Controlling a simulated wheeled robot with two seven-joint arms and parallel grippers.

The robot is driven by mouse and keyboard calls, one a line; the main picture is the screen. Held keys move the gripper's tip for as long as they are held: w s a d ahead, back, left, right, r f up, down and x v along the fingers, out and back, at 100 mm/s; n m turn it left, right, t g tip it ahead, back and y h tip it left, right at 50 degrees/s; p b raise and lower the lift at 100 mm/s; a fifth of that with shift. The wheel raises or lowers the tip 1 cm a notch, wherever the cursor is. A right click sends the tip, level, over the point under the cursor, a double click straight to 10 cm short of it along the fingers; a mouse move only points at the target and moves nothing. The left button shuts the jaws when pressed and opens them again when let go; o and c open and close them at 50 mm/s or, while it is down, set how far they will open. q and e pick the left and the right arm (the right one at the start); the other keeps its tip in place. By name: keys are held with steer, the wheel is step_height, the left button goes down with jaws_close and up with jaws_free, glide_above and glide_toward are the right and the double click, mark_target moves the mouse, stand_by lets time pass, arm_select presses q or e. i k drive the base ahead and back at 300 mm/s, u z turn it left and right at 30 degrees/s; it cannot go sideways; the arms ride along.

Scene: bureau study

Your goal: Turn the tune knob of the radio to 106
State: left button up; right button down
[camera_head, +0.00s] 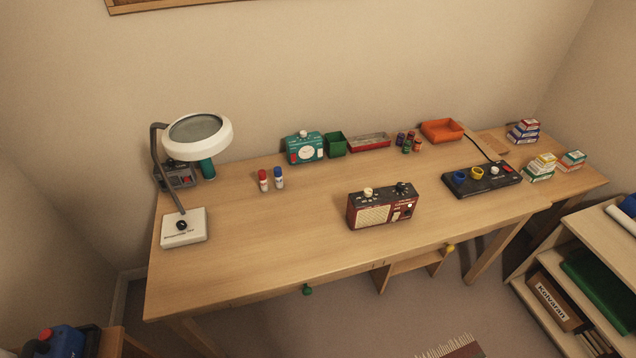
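The radio (381,207) is a dark red box with a cream speaker grille on its front left. It stands upright near the front middle of the wooden desk (260,230). A cream knob (368,192) sits on its top left and a dark knob (400,187) on its top right. A small light knob shows at the right of its front. The dial marks are too small to read, and I cannot tell which knob is the tune knob. Neither of my grippers is in view.
A white magnifier lamp (184,227) stands at the desk's left. Red and blue capped bottles (271,180), a teal scale (305,148), bins and an orange tray (441,130) stand behind. A black control panel (482,179) lies right of the radio. The desk around the radio is clear.

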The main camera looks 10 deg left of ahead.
mark_target(368, 192)
steer(key=u, duration=0.9)
steer(key=i, duration=0.5)
steer(key=z, duration=1.8)
